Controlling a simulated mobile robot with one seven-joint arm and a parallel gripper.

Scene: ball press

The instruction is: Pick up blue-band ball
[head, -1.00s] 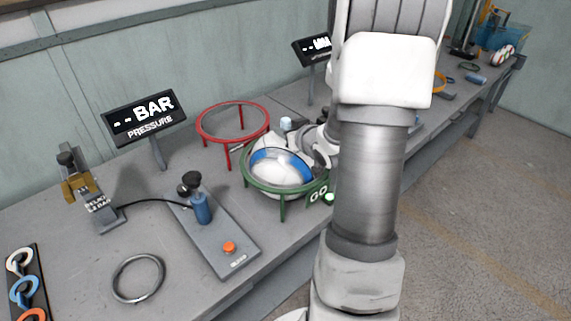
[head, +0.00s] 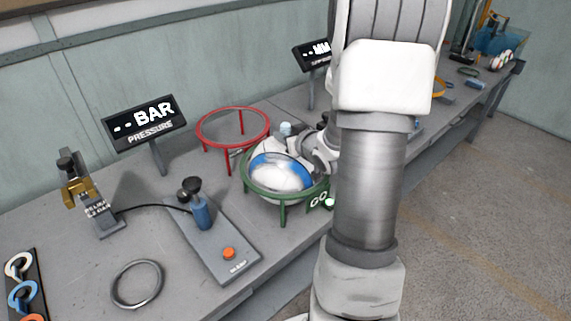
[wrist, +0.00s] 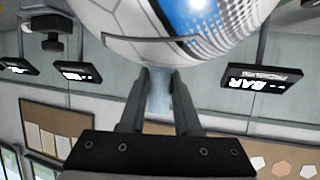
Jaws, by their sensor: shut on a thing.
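The blue-band ball (head: 282,174) is white with a blue band. It sits within the green ring stand (head: 283,193), which has a "GO" tag. My gripper (head: 304,148) is at the ball's far upper right, partly hidden behind my arm. In the wrist view the ball (wrist: 185,25) fills the top middle. My gripper's two dark fingers (wrist: 160,92) reach up to its edge, with a pale blue piece between them. They are shut on this piece, which appears joined to the ball; the exact contact is hard to see.
A red ring stand (head: 232,127) stands close behind left. A pressure display (head: 145,121), a blue pump (head: 201,211) and a loose grey ring (head: 137,284) are to the left. Another striped ball (head: 501,60) lies at the far end.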

